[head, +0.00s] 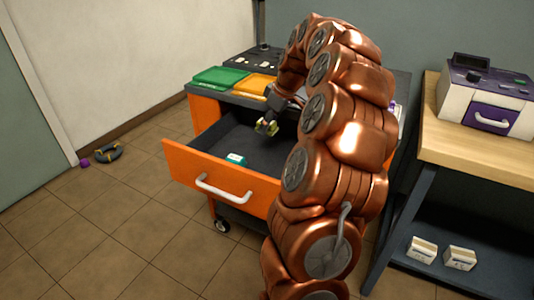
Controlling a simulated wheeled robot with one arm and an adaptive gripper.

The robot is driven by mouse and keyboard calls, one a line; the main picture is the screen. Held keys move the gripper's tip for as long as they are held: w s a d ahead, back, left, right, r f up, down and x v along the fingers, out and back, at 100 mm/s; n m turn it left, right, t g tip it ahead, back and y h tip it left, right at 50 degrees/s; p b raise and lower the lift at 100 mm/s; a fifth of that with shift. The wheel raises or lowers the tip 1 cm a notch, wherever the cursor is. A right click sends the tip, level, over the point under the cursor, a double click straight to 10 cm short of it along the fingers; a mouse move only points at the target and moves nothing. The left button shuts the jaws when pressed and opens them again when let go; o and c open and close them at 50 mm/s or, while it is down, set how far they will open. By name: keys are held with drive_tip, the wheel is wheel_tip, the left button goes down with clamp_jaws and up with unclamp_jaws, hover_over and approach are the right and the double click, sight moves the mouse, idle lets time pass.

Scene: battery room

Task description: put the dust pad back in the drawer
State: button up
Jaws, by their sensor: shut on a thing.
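The orange drawer (222,170) is pulled open from the cart, with a white handle on its front and a dark inside. My gripper (267,126) is over the back right part of the drawer, pointing down. It is shut on a small yellow-green thing, partly hidden by the fingers; this may be the dust pad, but it is too small to be sure. A small white and teal packet (236,158) lies on the drawer floor, apart from my gripper and nearer the front.
A green tray (221,77) and a yellow tray (254,84) sit on the cart top. A wooden bench (445,120) with a white and purple device (487,103) stands at right. A dark ring-shaped thing (108,153) lies on the floor at left.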

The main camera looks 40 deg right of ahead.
sight(265, 158)
wheel_tip(265, 158, down, 10)
drive_tip(key=shift+f+b, duration=0.2)
drive_tip(key=shift+b, duration=0.2)
drive_tip(key=shift+f, duration=0.1)
drive_tip(key=o, duration=1.1)
drive_tip(key=shift+r, duration=0.4)
drive_tip(key=v, duration=0.5)
drive_tip(key=shift+s+f, duration=0.15)
drive_tip(key=shift+s, duration=0.15)
drive_tip(key=s+d, duration=0.1)
drive_tip(key=s, duration=0.2)
drive_tip(key=s+d, duration=0.1)
drive_tip(key=s, duration=0.3)
drive_tip(key=s+d, duration=0.1)
drive_tip(key=s, duration=0.3)
drive_tip(key=shift+d+f+p, duration=0.1)
drive_tip(key=shift+d+p, duration=0.1)
drive_tip(key=shift+p, duration=0.15)
